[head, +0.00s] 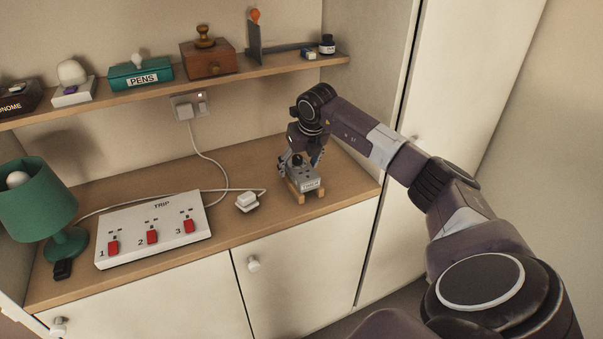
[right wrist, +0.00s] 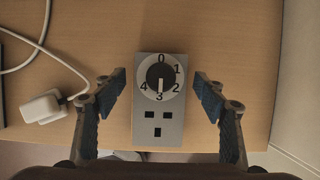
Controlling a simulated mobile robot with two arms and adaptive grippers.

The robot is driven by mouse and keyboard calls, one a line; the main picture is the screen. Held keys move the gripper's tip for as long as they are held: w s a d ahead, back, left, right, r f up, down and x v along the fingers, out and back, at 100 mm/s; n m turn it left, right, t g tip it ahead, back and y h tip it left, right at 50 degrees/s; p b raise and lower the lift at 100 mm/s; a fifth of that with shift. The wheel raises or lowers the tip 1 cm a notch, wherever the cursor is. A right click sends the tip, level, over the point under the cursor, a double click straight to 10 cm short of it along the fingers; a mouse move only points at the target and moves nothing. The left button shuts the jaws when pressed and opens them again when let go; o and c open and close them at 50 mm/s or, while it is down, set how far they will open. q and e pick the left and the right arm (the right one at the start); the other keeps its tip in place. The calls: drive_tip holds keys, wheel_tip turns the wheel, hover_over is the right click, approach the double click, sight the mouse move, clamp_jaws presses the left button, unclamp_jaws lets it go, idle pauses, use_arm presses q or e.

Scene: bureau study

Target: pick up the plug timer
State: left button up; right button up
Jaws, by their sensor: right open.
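The plug timer (head: 302,179) is a grey block with a round white dial, numbered 0 to 4, and socket holes. In the right wrist view the timer (right wrist: 158,122) lies between the two fingers, with a gap on each side. My right gripper (head: 301,165) is open and above the timer; its blue-padded fingers also show in the right wrist view (right wrist: 160,98). My left gripper is not in view.
A white trip panel (head: 152,230) with red switches and a green lamp (head: 38,205) stand to the left. A white plug (head: 247,201) on a cable lies left of the timer. A shelf (head: 180,88) with several items runs above. The counter's front edge is close.

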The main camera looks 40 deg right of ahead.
drive_tip(key=shift+c, duration=0.6)
drive_tip(key=shift+r, duration=0.1)
drive_tip(key=c, duration=1.3)
drive_tip(key=shift+o, duration=0.2)
